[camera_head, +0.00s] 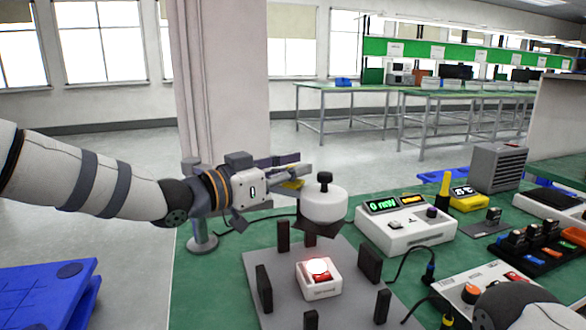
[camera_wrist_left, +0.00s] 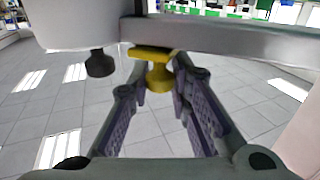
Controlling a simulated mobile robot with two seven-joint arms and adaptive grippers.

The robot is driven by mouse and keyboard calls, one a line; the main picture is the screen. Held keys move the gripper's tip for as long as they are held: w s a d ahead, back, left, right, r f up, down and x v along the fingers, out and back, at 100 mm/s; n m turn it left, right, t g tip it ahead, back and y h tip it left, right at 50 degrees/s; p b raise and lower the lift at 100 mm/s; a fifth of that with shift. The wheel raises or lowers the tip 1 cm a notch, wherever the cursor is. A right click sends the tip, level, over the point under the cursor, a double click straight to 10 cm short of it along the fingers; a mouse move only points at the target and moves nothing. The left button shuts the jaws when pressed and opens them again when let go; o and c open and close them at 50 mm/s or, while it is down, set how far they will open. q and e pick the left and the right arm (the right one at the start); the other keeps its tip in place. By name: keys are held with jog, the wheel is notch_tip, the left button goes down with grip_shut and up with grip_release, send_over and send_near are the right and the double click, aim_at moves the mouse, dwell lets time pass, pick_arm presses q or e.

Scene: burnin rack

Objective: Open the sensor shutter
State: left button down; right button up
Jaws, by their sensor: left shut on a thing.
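The white round sensor head (camera_head: 323,206) with a black knob on top stands above a dark grey plate in the head view. A yellow shutter tab (camera_head: 292,185) shows at its left side. In the left wrist view the tab's yellow knob (camera_wrist_left: 159,77) sits between the finger pads. My left gripper (camera_head: 292,170) reaches in from the left and is shut on the yellow knob; its fingers also show in the left wrist view (camera_wrist_left: 165,92). The fingers partly hide the tab in the head view. My right gripper is out of view.
A white box with a lit red button (camera_head: 318,279) sits on the grey plate (camera_head: 282,310) among several dark upright blocks. A white meter with a green display (camera_head: 405,228) stands to the right. Black cables cross the green bench.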

pick_arm(q)
jog(key=w+a, duration=0.2)
jog(key=a, duration=0.1)
jog(key=w+a+b, duration=0.1)
jog(key=a, duration=0.1)
jog(key=shift+a, duration=0.25)
jog(key=c, duration=1.5)
grip_release()
jog(key=v, duration=1.2)
